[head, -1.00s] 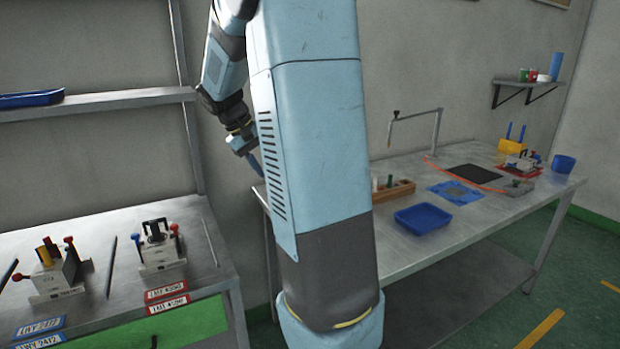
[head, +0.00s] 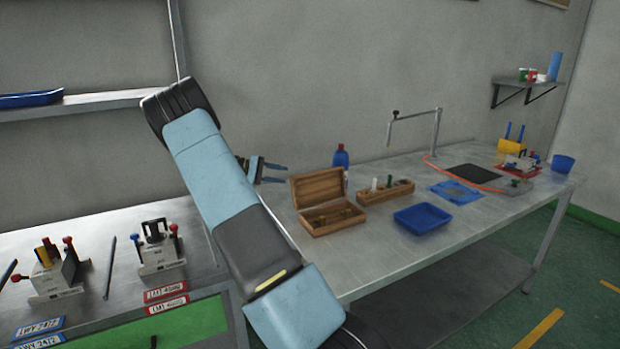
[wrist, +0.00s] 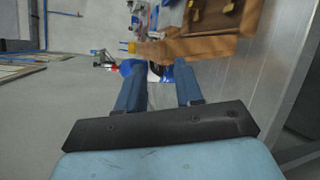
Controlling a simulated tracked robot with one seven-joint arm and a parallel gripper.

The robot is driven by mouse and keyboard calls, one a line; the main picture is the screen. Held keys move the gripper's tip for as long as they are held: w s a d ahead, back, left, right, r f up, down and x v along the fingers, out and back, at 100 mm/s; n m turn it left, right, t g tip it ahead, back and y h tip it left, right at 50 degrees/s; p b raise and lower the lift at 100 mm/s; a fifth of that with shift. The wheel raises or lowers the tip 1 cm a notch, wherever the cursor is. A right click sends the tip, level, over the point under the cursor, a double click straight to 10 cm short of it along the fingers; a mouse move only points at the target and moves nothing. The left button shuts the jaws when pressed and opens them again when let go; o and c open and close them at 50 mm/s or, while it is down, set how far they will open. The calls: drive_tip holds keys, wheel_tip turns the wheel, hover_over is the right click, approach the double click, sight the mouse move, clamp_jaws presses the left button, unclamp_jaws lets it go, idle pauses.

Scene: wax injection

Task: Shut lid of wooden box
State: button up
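The wooden box (head: 338,222) stands on the metal table with its lid (head: 318,187) open and standing up at the back. A few small items show inside it. My gripper (head: 284,174) is left of the raised lid, a little apart from it, with its fingers pointing right. The fingers are apart and empty. In the wrist view my gripper (wrist: 160,68) also shows two separated blue fingers. The wooden box (wrist: 200,45) shows beyond them at the upper right of that view, partly cut off by the frame edge.
A blue bottle (head: 341,158) stands behind the box. A wooden rack (head: 392,192) with pegs and a blue tray (head: 422,218) are to its right. A metal bench (head: 205,240) with fixtures is at left. The table front by the box is clear.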

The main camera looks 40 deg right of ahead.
sight(310, 176)
drive_tip(key=w+f+h, duration=0.1)
drive_tip(key=f, duration=0.1)
drive_tip(key=w+d+f+g+h, duration=0.1)
drive_tip(key=w+f+h, duration=0.1)
drive_tip(key=w+d+f+h, duration=0.1)
drive_tip(key=w+f, duration=0.1)
drive_tip(key=shift+w+d+f+n+g+h, duration=0.15)
drive_tip(key=shift+w+n+g+h, duration=0.1)
drive_tip(key=shift+n+g+h, duration=0.05)
drive_tip(key=x, duration=1.3)
drive_tip(key=shift+s+d, duration=0.2)
drive_tip(key=shift+s, duration=0.05)
clamp_jaws()
drive_tip(key=shift+a, duration=0.15)
